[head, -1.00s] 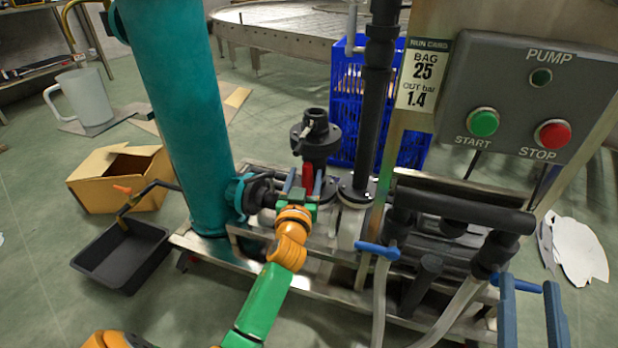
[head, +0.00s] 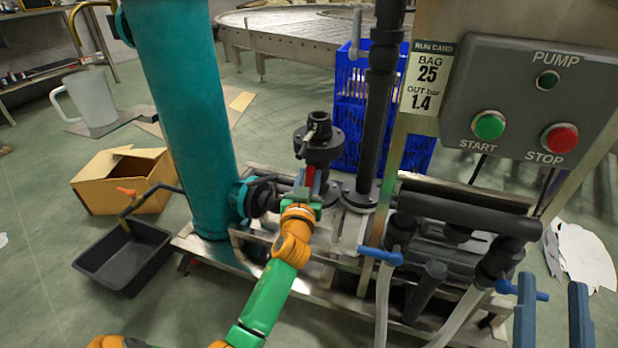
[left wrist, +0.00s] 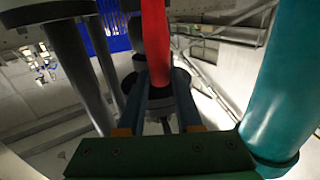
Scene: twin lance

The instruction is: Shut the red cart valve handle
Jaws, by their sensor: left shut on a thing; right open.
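The red valve handle (head: 310,177) is at the middle of the cart, just below the black valve body (head: 318,143). In the left wrist view the red handle (left wrist: 155,40) runs down from the top edge to between the two blue fingers. My left gripper (head: 308,186) is shut on the red handle; its fingers partly hide the handle in the head view. It also shows in the left wrist view (left wrist: 159,95). My right gripper (head: 553,310) is open and empty at the lower right, apart from the cart's pipes.
A teal column (head: 185,110) stands left of the handle and a dark vertical pipe (head: 376,120) to its right. Blue-handled hose valves (head: 380,255) and a grey pump panel (head: 535,100) are further right. A black tray (head: 122,262) and cardboard box (head: 125,185) lie on the floor.

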